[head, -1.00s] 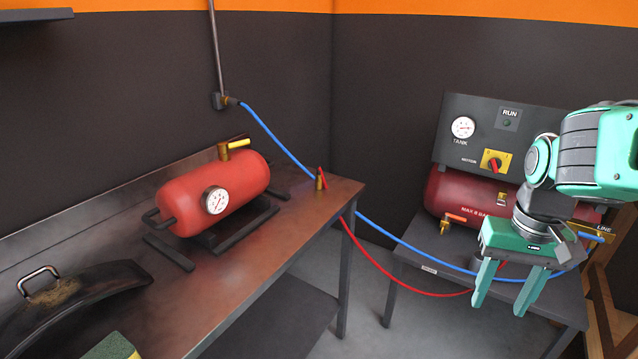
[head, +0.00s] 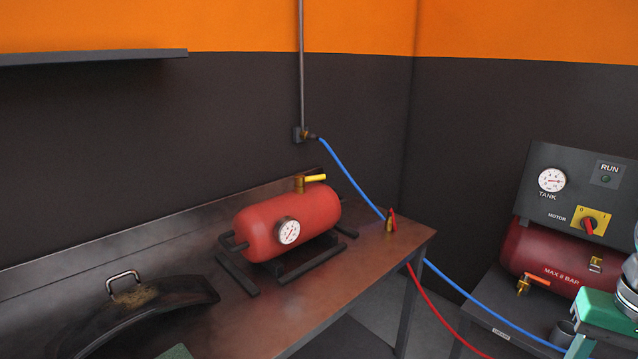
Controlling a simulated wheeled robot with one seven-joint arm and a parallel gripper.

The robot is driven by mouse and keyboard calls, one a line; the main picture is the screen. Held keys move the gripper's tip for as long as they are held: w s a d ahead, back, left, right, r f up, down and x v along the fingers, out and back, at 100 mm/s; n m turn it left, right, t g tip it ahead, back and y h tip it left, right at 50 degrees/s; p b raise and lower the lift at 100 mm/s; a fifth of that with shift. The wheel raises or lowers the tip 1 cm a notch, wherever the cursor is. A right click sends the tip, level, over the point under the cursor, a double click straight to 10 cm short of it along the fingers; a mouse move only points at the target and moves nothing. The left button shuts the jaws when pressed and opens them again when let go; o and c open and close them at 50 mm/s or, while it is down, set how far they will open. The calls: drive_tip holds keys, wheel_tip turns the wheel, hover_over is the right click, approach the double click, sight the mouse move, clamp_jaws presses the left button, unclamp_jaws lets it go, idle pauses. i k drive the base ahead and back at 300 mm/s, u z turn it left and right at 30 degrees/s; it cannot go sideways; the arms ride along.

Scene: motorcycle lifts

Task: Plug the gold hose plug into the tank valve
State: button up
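The red air tank (head: 290,222) lies on its side on the workbench, with a round gauge facing me. The tank valve (head: 302,184) is a brass fitting on top of the tank with a yellow lever. A small gold fitting (head: 389,225), which looks like the hose plug, stands at the bench's right end. A red piece is at its top, and the red hose (head: 430,300) runs down from near it. My gripper (head: 603,318) is at the lower right edge, far from the tank and the gold fitting. Its fingertips are cut off.
The workbench (head: 345,290) has clear surface in front of the tank. A dark curved part (head: 150,312) lies at its left. A blue hose (head: 350,180) drops from a wall outlet behind the bench. The compressor (head: 545,262) and its control panel stand at right. A shelf (head: 90,58) juts out upper left.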

sight(300, 181)
drive_tip(key=k, duration=0.65)
drive_tip(key=z, duration=0.35)
drive_tip(key=i, duration=1.65)
drive_tip(key=u, duration=0.05)
